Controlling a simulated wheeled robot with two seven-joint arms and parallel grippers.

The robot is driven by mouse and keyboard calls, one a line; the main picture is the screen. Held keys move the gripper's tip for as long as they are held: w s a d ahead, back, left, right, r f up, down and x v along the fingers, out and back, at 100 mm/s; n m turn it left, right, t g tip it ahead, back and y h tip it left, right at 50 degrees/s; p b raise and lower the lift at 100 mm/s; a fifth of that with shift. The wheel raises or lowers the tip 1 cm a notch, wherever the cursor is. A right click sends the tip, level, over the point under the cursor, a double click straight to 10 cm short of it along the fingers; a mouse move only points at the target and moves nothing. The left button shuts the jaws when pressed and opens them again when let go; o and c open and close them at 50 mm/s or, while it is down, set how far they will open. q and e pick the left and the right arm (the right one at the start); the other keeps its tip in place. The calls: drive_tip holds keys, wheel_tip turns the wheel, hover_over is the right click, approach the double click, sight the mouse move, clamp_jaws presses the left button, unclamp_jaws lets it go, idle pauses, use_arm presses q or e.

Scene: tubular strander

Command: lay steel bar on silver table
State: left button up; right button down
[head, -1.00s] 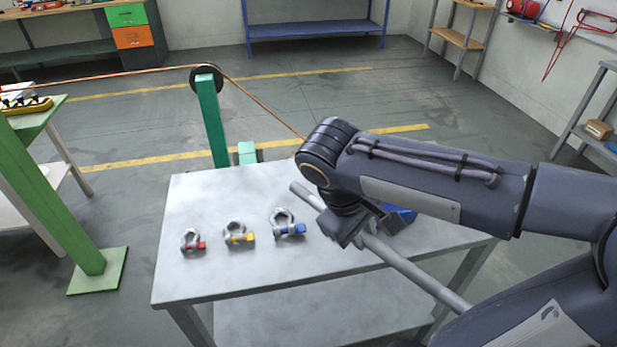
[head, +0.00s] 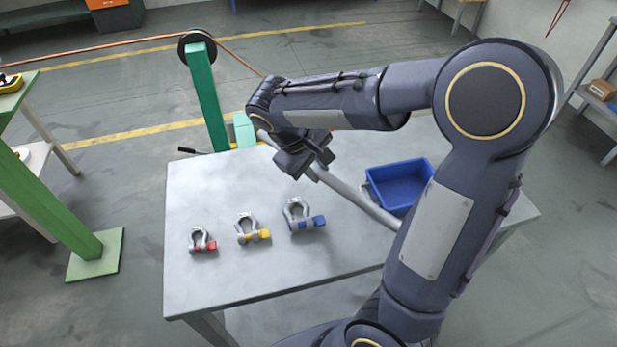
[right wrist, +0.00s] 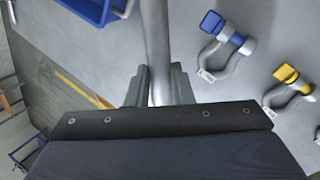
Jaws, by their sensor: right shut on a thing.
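The steel bar (head: 357,198) is a long grey rod, held by my right gripper (head: 306,168) above the silver table (head: 240,275). It runs diagonally, its far end by the gripper's wrist and its near part passing behind my arm. In the right wrist view the bar (right wrist: 157,50) sits between the two fingers (right wrist: 158,90) and extends up out of the picture. Its near end is hidden behind my arm in the head view. I cannot tell the exact gap between bar and tabletop. My left gripper is not in view.
Three shackles stand on the table: one with a red pin (head: 202,241), one with yellow (head: 252,230), one with blue (head: 303,216). A blue bin (head: 400,186) sits at the right, close to the bar. A green post with a pulley (head: 207,95) stands behind the table.

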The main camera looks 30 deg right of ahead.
drive_tip(key=w+f, duration=0.1)
drive_tip(key=f, duration=0.1)
drive_tip(key=w+f, duration=0.2)
drive_tip(key=shift+w, duration=0.15)
wheel_tip(320, 180, down, 3)
drive_tip(key=shift+w+f, duration=0.1)
drive_tip(key=shift+f, duration=0.1)
drive_tip(key=shift+f+b, duration=0.45)
drive_tip(key=shift+f, duration=0.15)
drive_tip(key=c, duration=1.3)
unclamp_jaws()
